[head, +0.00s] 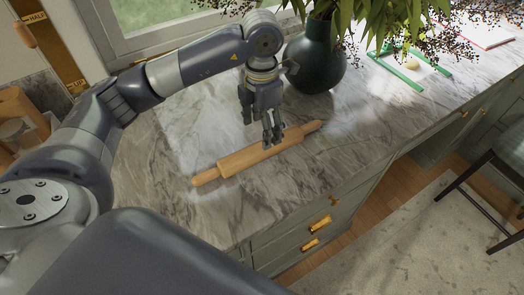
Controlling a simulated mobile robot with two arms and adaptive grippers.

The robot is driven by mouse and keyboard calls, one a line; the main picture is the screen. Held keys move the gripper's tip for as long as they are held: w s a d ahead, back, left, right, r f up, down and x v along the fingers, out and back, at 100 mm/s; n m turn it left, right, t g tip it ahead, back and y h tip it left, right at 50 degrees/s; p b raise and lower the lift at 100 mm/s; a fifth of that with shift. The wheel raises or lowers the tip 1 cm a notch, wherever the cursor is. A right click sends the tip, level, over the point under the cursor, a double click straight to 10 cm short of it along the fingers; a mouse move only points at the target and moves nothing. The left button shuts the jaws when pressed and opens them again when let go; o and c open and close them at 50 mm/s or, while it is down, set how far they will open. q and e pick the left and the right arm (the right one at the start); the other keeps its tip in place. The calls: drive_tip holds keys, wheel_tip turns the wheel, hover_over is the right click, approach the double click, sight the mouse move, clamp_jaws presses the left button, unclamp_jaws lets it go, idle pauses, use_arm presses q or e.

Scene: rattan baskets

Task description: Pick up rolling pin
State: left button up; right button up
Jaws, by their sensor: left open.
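A wooden rolling pin (240,159) lies on the marble counter (190,125), slanting from lower left to upper right. My left gripper (271,143) comes down over the pin right of its middle, fingers pointing down. The fingers are open and hide a small part of the pin. I cannot tell whether they touch it. My right gripper is not in view.
A dark green vase (314,66) with leafy, berried branches stands close behind the gripper. The counter's front edge runs below the pin, above green drawers (300,225). A chair (500,160) stands at right.

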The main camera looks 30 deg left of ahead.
sight(262, 150)
use_arm(q)
wheel_tip(262, 150, down, 3)
drive_tip(key=shift+a+f+p, duration=0.1)
drive_tip(key=shift+p, duration=0.25)
drive_tip(key=shift+f+p, duration=0.45)
drive_tip(key=shift+f, duration=0.1)
wheel_tip(262, 150, down, 4)
drive_tip(key=shift+w+r+p, duration=0.15)
drive_tip(key=shift+r+p, duration=0.1)
drive_tip(key=shift+p, duration=0.55)
drive_tip(key=shift+f, duration=0.4)
drive_tip(key=shift+c, duration=0.5)
clamp_jaws()
drive_tip(key=shift+w+r, duration=0.1)
